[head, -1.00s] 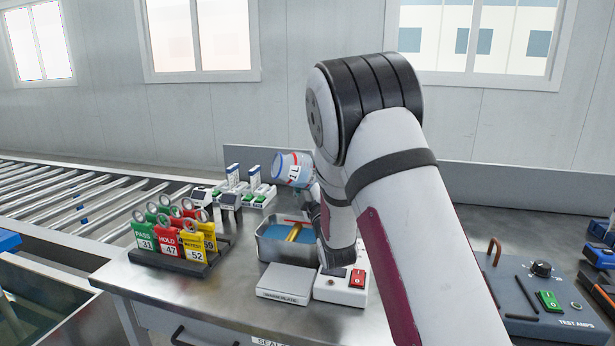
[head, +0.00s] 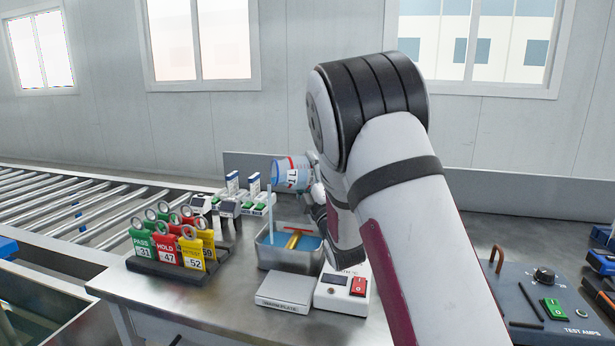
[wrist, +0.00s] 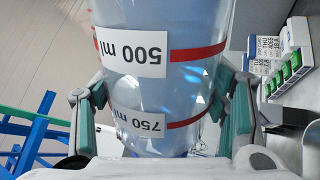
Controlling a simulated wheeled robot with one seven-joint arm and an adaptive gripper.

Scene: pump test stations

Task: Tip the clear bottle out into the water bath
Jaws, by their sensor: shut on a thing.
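The clear bottle (head: 290,174) is held tipped over onto its side above the water bath, its mouth end to the left. A pale stream of liquid (head: 270,212) falls from its mouth into the left part of the metal water bath (head: 285,261), which holds blue water and a yellow bar. My gripper (wrist: 158,95) is shut on the bottle, one finger on each side. In the wrist view the bottle (wrist: 185,85) shows red bands and upside-down 500 ml and 750 ml labels. My arm hides the bath's right side in the head view.
A rack of green, red and yellow tags (head: 175,262) stands left of the bath. A flat plate (head: 285,293) and a box with a red switch (head: 343,290) sit in front. Small white-and-green devices (head: 245,192) stand behind. A test panel (head: 545,295) lies right.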

